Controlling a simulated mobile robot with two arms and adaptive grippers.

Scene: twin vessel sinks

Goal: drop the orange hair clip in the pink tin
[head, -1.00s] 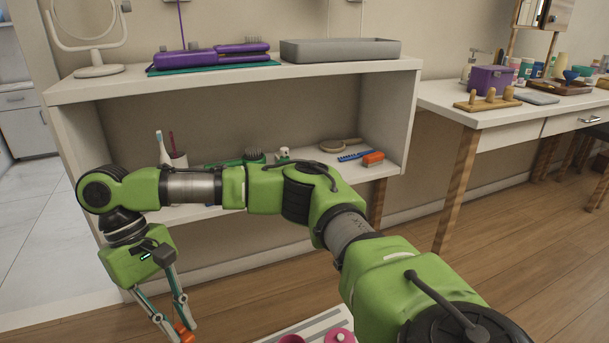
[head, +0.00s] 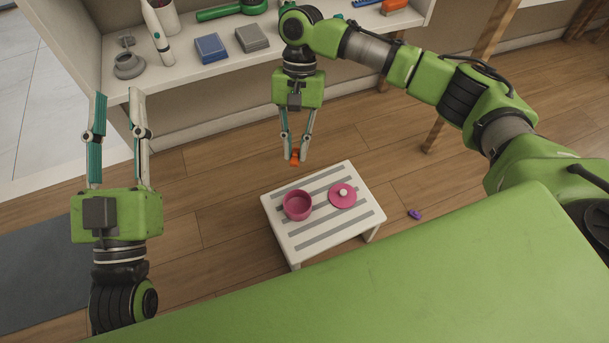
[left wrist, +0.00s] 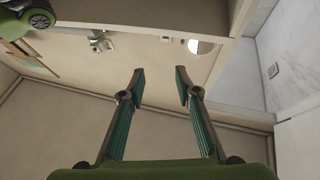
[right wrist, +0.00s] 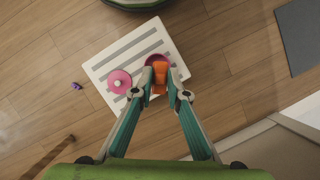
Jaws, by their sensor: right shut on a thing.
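The orange hair clip (head: 295,157) is held between the fingertips of my right gripper (head: 296,160), which points down just behind the small stool. The clip also shows in the right wrist view (right wrist: 160,76), where it covers part of the tin. The pink tin (head: 297,205) stands open on the stool. Its pink lid (head: 342,195) with a pale knob lies beside it on the right. In the right wrist view the tin (right wrist: 152,59) shows beyond the fingertips. My left gripper (head: 118,95) is open and empty near the shelf unit, at the left.
The white stool (head: 325,232) with grey stripes stands on the wooden floor. A small purple item (head: 414,214) lies on the floor to its right. The shelf (head: 185,80) behind holds a blue box (head: 211,48), a grey box (head: 252,38) and other items.

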